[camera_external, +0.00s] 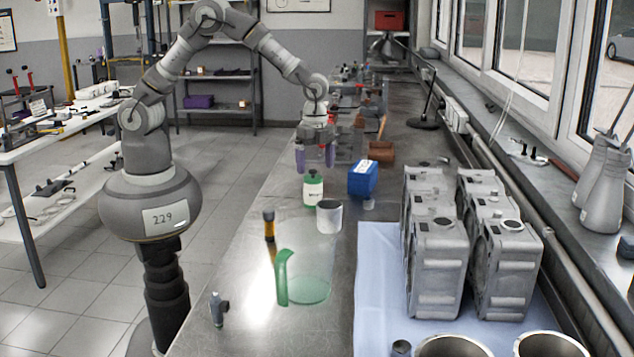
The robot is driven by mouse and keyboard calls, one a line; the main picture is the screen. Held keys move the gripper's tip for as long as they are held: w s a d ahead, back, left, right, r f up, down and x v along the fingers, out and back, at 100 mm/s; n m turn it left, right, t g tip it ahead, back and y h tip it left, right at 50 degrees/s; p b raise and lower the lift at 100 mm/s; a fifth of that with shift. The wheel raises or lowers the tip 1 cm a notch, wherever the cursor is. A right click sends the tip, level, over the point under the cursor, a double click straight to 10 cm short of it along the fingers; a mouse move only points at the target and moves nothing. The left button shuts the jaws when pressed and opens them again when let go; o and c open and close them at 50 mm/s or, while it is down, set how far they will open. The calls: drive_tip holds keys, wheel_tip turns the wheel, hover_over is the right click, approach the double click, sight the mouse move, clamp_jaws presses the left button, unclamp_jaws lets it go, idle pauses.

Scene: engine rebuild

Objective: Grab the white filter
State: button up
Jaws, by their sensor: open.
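A short white cylinder (329,217), the likeliest white filter, stands on the metal bench behind a clear jug with a green handle. Its top looks dark or hollow. My gripper (315,158) points down with its two purple fingers apart and nothing between them. In the picture it is above and slightly left of the white cylinder, over a green bottle with a white label (313,190). How far it is above the bottle I cannot tell.
The clear jug (307,268) stands in front of the cylinder. A yellow-black item (269,226) is at left, a blue box (363,179) at right. Grey engine blocks (437,262) stand on a pale cloth (378,290). Bare bench lies front left, near a small grey fitting (219,309).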

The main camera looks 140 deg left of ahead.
sight(313, 177)
drive_tip(key=f+b, duration=0.1)
drive_tip(key=f, duration=0.4)
drive_tip(key=f+b, duration=0.1)
drive_tip(key=f, duration=0.1)
drive_tip(key=shift+d+f+b, duration=0.2)
drive_tip(key=shift+d+b, duration=0.1)
drive_tip(key=shift+d, duration=0.1)
drive_tip(key=shift+r, duration=0.15)
drive_tip(key=shift+c, duration=0.5)
drive_tip(key=c, duration=1.1)
